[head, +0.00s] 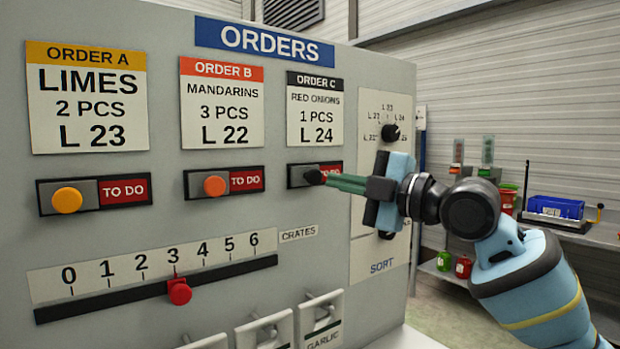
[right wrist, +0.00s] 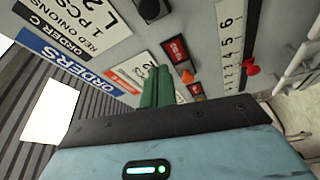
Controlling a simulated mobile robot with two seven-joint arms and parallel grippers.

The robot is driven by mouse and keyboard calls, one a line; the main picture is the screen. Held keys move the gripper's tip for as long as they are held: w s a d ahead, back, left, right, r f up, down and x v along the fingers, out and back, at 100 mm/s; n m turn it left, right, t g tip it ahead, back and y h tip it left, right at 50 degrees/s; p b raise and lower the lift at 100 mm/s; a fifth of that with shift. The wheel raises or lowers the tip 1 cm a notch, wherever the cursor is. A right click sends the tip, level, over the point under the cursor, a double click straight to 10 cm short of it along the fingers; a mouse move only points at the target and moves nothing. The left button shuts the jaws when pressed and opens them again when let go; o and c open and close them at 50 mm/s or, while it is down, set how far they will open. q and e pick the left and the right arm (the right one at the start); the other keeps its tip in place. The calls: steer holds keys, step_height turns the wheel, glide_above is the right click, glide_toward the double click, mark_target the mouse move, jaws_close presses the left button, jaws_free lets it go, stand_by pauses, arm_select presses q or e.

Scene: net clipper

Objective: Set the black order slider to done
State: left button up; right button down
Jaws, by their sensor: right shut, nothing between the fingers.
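The black order slider's knob (head: 315,177) is on the wall panel under the Order C card (head: 315,108), for red onions. It sits at the left part of its slot, with a red TO DO label showing to its right. A black knob, apparently the same one, shows at the top of the right wrist view (right wrist: 149,9). My right gripper (head: 330,180) is shut and empty. Its green fingertips overlap the knob's right side in the head view. In the right wrist view the fingers (right wrist: 158,86) appear apart from the knob; contact is unclear. My left gripper is not in view.
Yellow (head: 67,201) and orange (head: 214,186) order sliders, both showing TO DO, are to the left. A crates scale with a red knob (head: 179,292) and several toggle switches lie below. A black sort dial (head: 390,132) is just above my right gripper. A shelf (head: 575,232) stands behind.

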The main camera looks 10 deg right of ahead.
mark_target(312, 177)
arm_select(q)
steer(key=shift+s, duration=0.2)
arm_select(e)
steer(key=shift+s, duration=0.1)
steer(key=shift+a, duration=0.1)
steer(key=w+a, duration=0.1)
steer(key=w, duration=0.2)
steer(key=w+a+p, duration=0.1)
steer(key=w, duration=0.2)
steer(key=w+a, duration=0.1)
steer(key=w, duration=0.1)
steer(key=shift+w+a, duration=0.25)
steer(key=shift+w, duration=0.15)
steer(key=shift+w+d+f, duration=0.1)
steer(key=shift+w+d, duration=0.05)
steer(key=shift+d, duration=0.25)
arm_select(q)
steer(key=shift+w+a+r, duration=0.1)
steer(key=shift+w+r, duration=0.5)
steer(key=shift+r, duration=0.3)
